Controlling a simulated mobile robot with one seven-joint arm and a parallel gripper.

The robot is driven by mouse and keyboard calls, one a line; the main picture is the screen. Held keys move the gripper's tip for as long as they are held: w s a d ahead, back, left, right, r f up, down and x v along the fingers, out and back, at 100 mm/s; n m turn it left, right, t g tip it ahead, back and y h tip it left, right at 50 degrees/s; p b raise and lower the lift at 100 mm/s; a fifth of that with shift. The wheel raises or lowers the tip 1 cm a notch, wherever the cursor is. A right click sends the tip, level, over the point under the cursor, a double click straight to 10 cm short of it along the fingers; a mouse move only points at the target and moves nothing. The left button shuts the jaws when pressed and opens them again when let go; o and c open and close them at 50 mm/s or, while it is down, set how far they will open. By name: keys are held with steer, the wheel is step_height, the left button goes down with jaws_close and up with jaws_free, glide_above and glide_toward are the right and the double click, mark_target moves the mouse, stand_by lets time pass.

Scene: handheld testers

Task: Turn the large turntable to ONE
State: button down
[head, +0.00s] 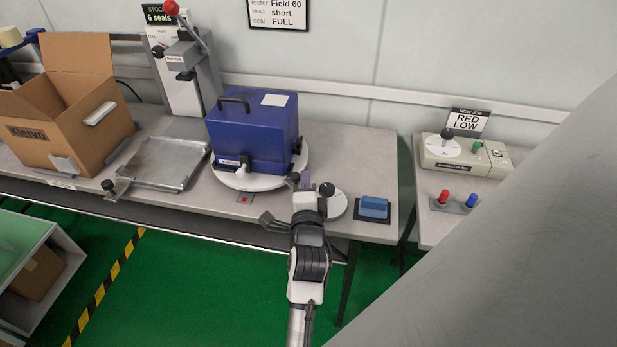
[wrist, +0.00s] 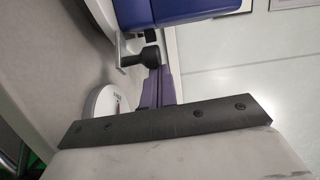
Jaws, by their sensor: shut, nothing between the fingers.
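The large turntable (head: 237,181) is a white disc on the bench in the head view. A dark blue case (head: 252,135) with a black handle stands on it, with small black and white clamps at its base. The case covers most of the disc, so its angle is hard to read. My gripper (head: 302,180) is shut and empty at the disc's front right edge; contact cannot be told. In the wrist view, my purple fingers (wrist: 158,88) are together just below a black knob (wrist: 151,56), near the blue case (wrist: 170,10).
A smaller white dial (head: 338,204) lies right of my gripper, with a blue block (head: 374,207) beyond it. A metal tray (head: 160,163) and an open cardboard box (head: 75,120) are on the left. A lever press (head: 185,70) stands behind. A separate tester (head: 460,152) is at right.

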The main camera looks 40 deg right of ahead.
steer(key=b+v, duration=0.1)
steer(key=v, duration=0.5)
steer(key=shift+s+a+f+b, duration=0.1)
steer(key=shift+s+f+b, duration=0.05)
steer(key=shift+b, duration=0.15)
steer(key=shift+s+a, duration=0.35)
steer(key=shift+s, duration=0.1)
